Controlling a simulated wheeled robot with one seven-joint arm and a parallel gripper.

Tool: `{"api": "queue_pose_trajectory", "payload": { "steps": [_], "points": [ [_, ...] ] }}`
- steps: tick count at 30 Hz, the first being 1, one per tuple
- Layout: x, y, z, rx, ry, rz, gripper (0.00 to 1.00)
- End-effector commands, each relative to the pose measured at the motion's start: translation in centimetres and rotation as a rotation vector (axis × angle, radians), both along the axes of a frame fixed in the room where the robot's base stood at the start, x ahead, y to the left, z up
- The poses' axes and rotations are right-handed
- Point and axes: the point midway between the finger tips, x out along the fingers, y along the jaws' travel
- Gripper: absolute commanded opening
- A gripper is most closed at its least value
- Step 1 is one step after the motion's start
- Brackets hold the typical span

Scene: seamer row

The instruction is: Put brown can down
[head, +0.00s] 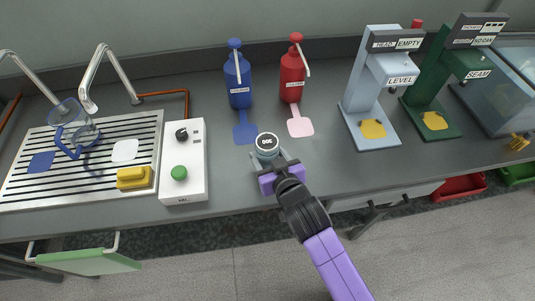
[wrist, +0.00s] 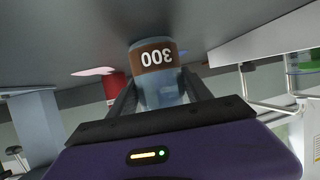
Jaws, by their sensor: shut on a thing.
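The brown can (head: 267,147) is a small pale grey-blue can with a round marked top in the head view. The can is upright over the front middle of the grey counter (head: 235,180). I cannot tell whether its base touches the counter.
A blue bottle (head: 238,80) and a red bottle (head: 292,75) stand behind, with a blue pad (head: 245,128) and a pink pad (head: 300,122) before them. A white control box (head: 184,150) is left. A light blue LEVEL stand (head: 358,100) is right. Counter around the can is clear.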

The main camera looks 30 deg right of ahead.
Motion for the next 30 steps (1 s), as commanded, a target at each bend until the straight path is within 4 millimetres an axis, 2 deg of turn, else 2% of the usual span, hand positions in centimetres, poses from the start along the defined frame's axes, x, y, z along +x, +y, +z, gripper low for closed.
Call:
{"api": "queue_pose_trajectory", "payload": {
  "steps": [4,5,8,20,26,30],
  "points": [
    [0.0,0.0,-0.2,0.0,-0.002,0.0,0.01],
    [0.0,0.0,-0.3,0.0,0.0,0.0,0.6],
    [0.0,0.0,-0.3,0.0,0.0,0.0,0.79],
    [0.0,0.0,0.3,0.0,-0.001,0.0,0.8],
    [-2.8,0.4,1.1,0.002,0.0,0.0,0.8],
    [-5.7,0.8,2.2,0.002,0.001,0.001,0.8]
  ]
}}
